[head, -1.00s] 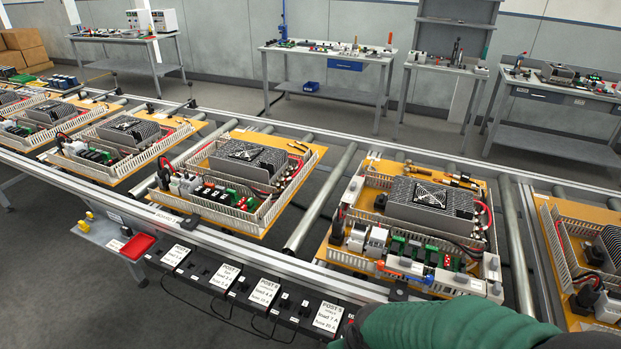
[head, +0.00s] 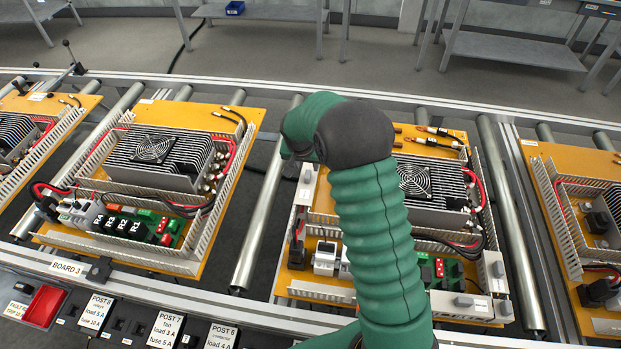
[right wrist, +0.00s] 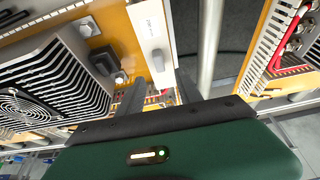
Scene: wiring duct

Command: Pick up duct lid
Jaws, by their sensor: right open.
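A white duct lid (right wrist: 148,30) with a grey knob lies on the left duct of a board in the right wrist view. The top of this lid also shows in the head view (head: 304,192), partly covered by my arm. My right gripper (right wrist: 173,86) is open, its two dark fingers near the knob end of the lid. Nothing shows held between them. In the head view my right arm hides the fingertips. Another white lid piece (head: 462,304) with a grey knob lies on the same board's front duct. My left gripper is not in view.
The board has a finned heatsink with a fan (head: 415,180), wires and small modules close beside the ducts. Neighbouring boards (head: 150,175) stand left and right on the roller conveyor. A bare roller gap (head: 262,215) lies left of this board.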

